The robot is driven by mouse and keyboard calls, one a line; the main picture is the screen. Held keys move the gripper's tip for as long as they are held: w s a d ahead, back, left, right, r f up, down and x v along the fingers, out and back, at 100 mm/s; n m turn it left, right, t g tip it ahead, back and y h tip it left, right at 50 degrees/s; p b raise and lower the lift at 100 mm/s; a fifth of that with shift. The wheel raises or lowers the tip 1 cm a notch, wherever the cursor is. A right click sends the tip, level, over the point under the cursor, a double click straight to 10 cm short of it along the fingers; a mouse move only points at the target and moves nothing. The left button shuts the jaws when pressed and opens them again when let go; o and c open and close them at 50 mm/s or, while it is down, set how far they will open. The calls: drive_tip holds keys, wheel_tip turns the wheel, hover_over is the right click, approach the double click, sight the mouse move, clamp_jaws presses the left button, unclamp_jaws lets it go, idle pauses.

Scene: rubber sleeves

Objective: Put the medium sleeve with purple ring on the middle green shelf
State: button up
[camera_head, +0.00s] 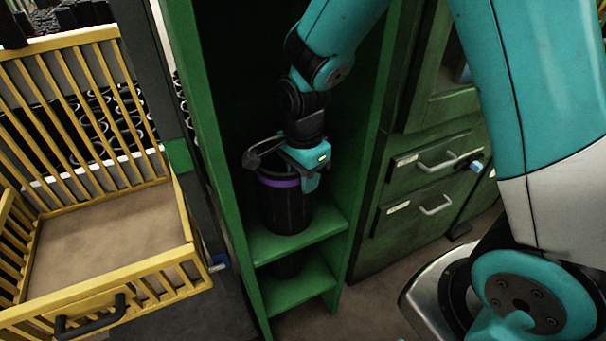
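The black sleeve with a purple ring (287,212) is upright in the green shelf unit. Its base appears to be at the shelf board (323,226) above the lowest one; whether it rests on it is unclear. My gripper (290,163) is at the top of this sleeve, above the purple ring. One teal finger shows in front of the sleeve's right side, and a dark part reaches out to the left. The gripper covers part of the sleeve's rim, and whether its fingers are closed on the sleeve cannot be told.
A yellow slatted crate (187,252) with an empty visible floor stands at left. Green drawers (428,204) with metal handles are right of the shelf unit. The unit's side walls flank my gripper closely.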

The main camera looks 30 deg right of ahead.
wheel_tip(320, 180, up, 9)
drive_tip(key=n+p, duration=0.1)
drive_tip(key=s+a+r+n+y, duration=0.2)
drive_tip(key=s+a+r+n, duration=0.1)
drive_tip(key=s+n, duration=0.6)
drive_tip(key=s+a+r+n+y, duration=0.2)
drive_tip(key=s+r+n, duration=0.3)
drive_tip(key=s+n, duration=0.4)
drive_tip(key=a+n, duration=0.1)
drive_tip(key=n, duration=0.2)
drive_tip(key=shift+a+r, duration=0.3)
drive_tip(key=shift+r, duration=0.1)
drive_tip(key=shift+s, duration=0.1)
wheel_tip(320, 180, up, 12)
drive_tip(key=p, duration=1.2)
drive_tip(key=shift+f, duration=0.1)
